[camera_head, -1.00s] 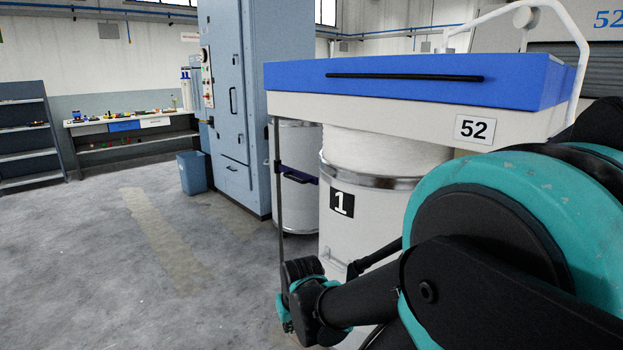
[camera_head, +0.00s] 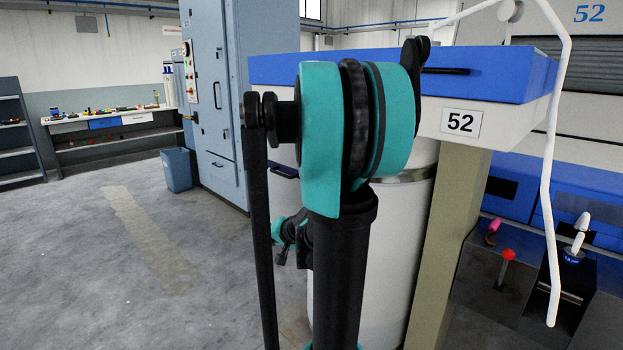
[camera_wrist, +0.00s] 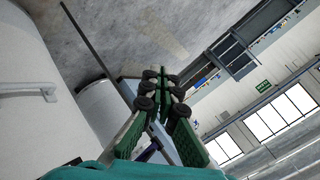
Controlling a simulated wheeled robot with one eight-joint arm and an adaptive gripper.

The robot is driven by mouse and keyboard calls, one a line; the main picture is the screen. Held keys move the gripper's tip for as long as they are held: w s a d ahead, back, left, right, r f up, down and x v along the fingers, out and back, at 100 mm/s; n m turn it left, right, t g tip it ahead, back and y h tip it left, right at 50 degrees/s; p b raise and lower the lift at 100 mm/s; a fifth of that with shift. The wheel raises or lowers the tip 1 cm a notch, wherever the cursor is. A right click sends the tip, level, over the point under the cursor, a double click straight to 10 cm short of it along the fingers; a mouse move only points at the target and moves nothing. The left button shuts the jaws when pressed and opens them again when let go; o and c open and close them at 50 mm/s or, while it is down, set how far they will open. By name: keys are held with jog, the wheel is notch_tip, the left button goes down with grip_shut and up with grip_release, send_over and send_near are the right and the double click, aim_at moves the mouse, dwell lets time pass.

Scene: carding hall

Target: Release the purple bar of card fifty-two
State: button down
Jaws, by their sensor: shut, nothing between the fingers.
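A small part of the purple bar (camera_head: 284,170) shows left of my arm; the arm hides the rest. A purple piece (camera_wrist: 148,152), apparently the same bar, shows between my finger bases in the wrist view. My gripper (camera_head: 290,232) is low behind my arm, below the bar in the picture. In the wrist view my gripper (camera_wrist: 163,92) has its green fingers closed together, empty. I cannot tell whether it touches the bar.
A white can (camera_head: 400,250) stands under the cover, close to my arm. A white bent tube (camera_head: 550,200) hangs at the right, near a red knob (camera_head: 508,255). A blue bin (camera_head: 176,170) and a workbench (camera_head: 120,138) stand at the back left. The left floor is clear.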

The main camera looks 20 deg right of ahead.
jog(key=w+d+r+m+t+h, duration=0.1)
jog(key=w+d+r+m+t, duration=0.1)
jog(key=d, duration=0.7)
jog(key=w+d+r+m+t+h, duration=0.1)
jog(key=w+d+r+m+t, duration=0.2)
jog(key=d, duration=0.6)
jog(key=w+d+r+m+t+h, duration=0.2)
jog(key=w+d+r+m+t, duration=0.1)
jog(key=w+d+m, duration=0.3)
jog(key=d+r, duration=0.1)
jog(key=d, duration=0.1)
jog(key=shift+w+d+r, duration=0.2)
jog(key=shift+d+r, duration=0.2)
jog(key=w, duration=1)
jog(key=shift+a+h, duration=0.15)
jog(key=shift+h, duration=0.15)
